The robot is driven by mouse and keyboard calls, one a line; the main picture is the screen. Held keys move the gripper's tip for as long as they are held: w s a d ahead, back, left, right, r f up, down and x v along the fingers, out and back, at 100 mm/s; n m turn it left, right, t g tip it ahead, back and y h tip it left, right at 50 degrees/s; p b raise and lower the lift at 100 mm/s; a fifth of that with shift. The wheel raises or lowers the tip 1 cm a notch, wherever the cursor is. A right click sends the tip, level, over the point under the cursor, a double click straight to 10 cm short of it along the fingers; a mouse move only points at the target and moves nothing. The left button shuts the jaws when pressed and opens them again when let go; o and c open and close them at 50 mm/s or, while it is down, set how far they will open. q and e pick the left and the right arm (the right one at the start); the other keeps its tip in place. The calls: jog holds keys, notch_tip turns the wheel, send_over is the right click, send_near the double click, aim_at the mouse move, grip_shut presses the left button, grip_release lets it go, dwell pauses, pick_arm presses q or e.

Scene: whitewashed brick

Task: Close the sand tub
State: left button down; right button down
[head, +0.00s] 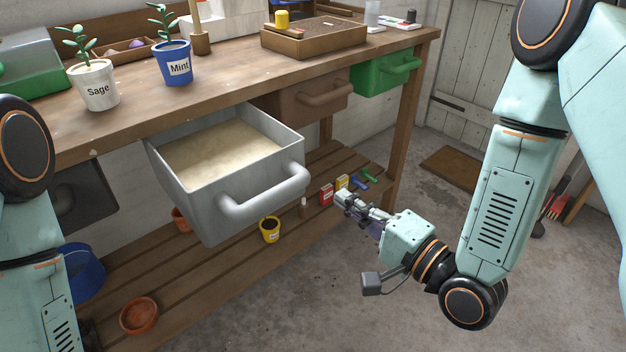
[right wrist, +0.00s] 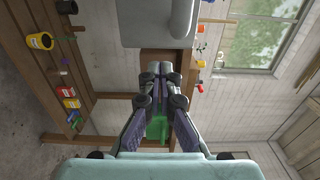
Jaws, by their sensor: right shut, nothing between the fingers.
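The sand tub (head: 219,182) is a grey drawer-like bin with a thick front handle (head: 265,196). It hangs under the workbench top and is pulled well out, with pale sand (head: 220,152) showing inside. My right gripper (head: 345,199) is in front of and to the right of the tub, apart from its handle, with its fingers shut and empty. In the right wrist view the gripper (right wrist: 161,70) points toward the grey tub (right wrist: 150,25), whose handle (right wrist: 181,20) shows at the top. Of my left arm only links show at the left edge; its gripper is out of view.
A brown tub (head: 305,103) and a green tub (head: 385,75) hang pushed in under the bench (head: 240,82). Sage (head: 97,87) and mint (head: 174,63) pots stand on top. The lower shelf holds a yellow pot (head: 269,232) and seed packets. Open concrete floor lies in front.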

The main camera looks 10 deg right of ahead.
jog(key=b+x, duration=0.2)
jog(key=x, duration=0.7)
jog(key=shift+w, duration=0.15)
